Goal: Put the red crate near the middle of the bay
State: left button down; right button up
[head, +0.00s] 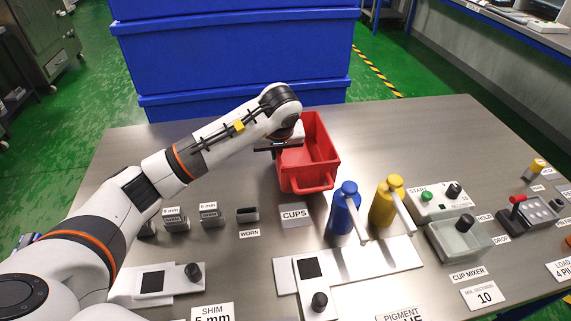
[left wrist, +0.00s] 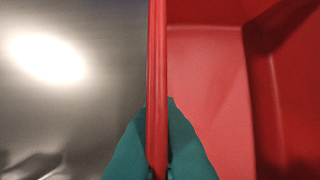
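The red crate (head: 318,180) is an open, empty-looking box at the back middle of the steel table in the head view, with a handle on its near side. My left gripper (head: 279,151) is at the crate's left wall. In the left wrist view, the teal fingers of my left gripper (left wrist: 158,125) are on both sides of the red crate's wall (left wrist: 157,60), close against it. I cannot tell whether the crate rests on the table or is slightly raised. No marked bay can be made out. My right gripper is not in view.
Large blue bins (head: 230,50) stand behind the table. A blue bottle (head: 343,210) and a yellow bottle (head: 385,203) stand in front of the crate, with a CUPS label (head: 296,214) nearby. A cup mixer (head: 458,240) is at right. The table's back right is clear.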

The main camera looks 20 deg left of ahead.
aim_at(277, 165)
pick_arm(q)
jog(key=shift+f, duration=2)
jog(key=c, duration=2)
grip_release()
jog(key=shift+f, duration=0.2)
jog(key=shift+c, duration=0.2)
jog(key=o, duration=0.4)
jog(key=shift+r, duration=0.15)
